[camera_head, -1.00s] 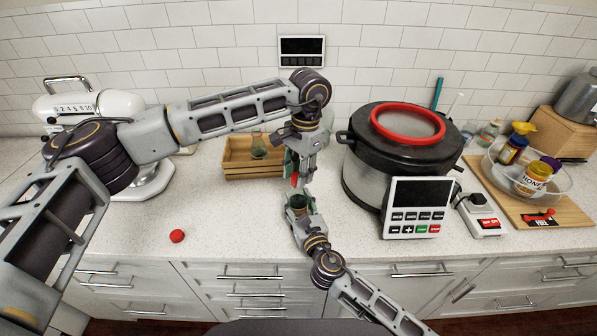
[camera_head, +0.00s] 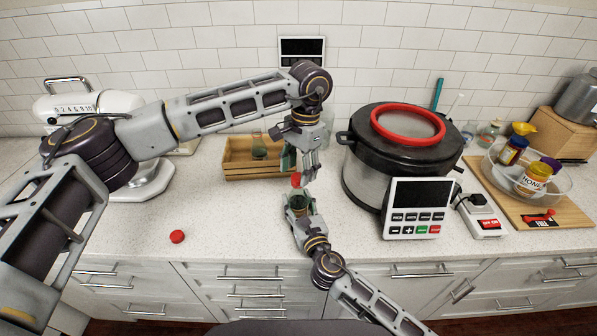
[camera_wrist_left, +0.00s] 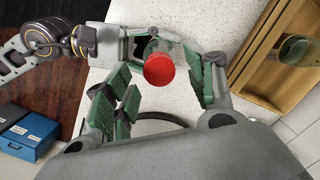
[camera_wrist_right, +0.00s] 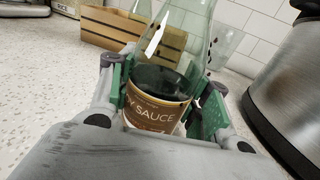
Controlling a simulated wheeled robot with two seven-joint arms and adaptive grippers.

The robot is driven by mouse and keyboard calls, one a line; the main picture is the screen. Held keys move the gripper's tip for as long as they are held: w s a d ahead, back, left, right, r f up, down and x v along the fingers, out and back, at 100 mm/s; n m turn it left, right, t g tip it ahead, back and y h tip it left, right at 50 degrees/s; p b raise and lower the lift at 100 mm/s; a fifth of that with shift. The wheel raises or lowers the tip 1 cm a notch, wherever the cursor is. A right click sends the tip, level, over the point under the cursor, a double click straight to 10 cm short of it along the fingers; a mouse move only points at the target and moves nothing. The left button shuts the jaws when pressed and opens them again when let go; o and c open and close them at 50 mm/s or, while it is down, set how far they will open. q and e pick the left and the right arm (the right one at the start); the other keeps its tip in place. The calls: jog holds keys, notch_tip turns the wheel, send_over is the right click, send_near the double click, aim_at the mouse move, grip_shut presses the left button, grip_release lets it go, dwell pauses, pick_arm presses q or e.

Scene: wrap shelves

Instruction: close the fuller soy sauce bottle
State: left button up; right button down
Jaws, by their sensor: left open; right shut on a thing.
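A clear soy sauce bottle (camera_wrist_right: 165,85) with a brown label and dark liquid stands upright in my right gripper (camera_head: 299,207), which is shut on it. A red cap (camera_wrist_left: 159,68) sits at the bottle's top; the neck beneath it is hidden in the left wrist view. The cap also shows in the head view (camera_head: 296,180). My left gripper (camera_head: 304,168) is open just above the cap, its fingers (camera_wrist_left: 165,95) spread to either side and apart from it. Another bottle (camera_head: 259,150) with dark contents stands in the wooden crate (camera_head: 240,171).
A second red cap (camera_head: 177,236) lies on the counter at the left. A large cooker (camera_head: 365,175) with a control panel (camera_head: 419,208) stands close to the right of my grippers. A glass bowl (camera_head: 562,185) with jars is farther right. The front-left counter is mostly clear.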

pick_arm(q)
jog(key=shift+r, duration=1.5)
jog(key=shift+c, duration=0.3)
